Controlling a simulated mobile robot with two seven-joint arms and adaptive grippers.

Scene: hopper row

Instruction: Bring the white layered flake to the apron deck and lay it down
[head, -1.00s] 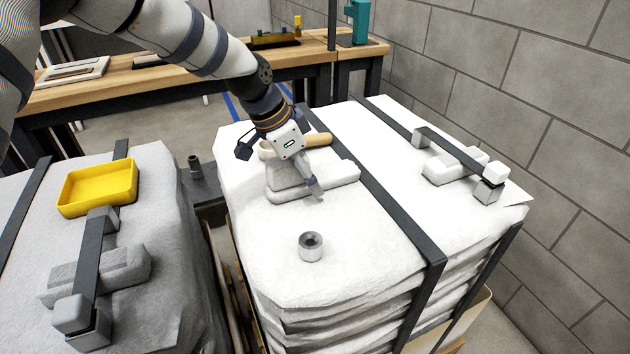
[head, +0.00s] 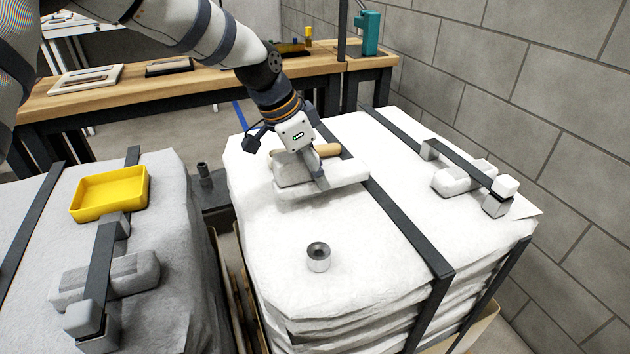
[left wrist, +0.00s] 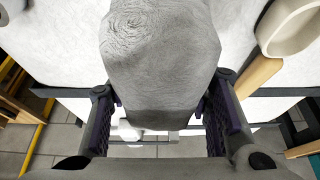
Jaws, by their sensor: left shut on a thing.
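The white layered flake (head: 345,177) is a pale slab with a raised block at its left, just above the top of the white strapped bale. My left gripper (head: 306,172) points down and is shut on it. In the left wrist view the flake (left wrist: 160,60) fills the middle as a grey, wrinkled block between the two fingers. Its underside is hidden, so the exact gap to the bale cannot be told. I cannot make out which surface is the apron deck. My right gripper is not in view.
A wooden-handled scoop (head: 326,150) lies behind the flake. A steel ring (head: 318,257) stands in front on the white bale (head: 370,245). A strap handle (head: 465,160) rises at right. A yellow tray (head: 108,192) sits on the grey bale at left. A bench (head: 200,82) stands behind.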

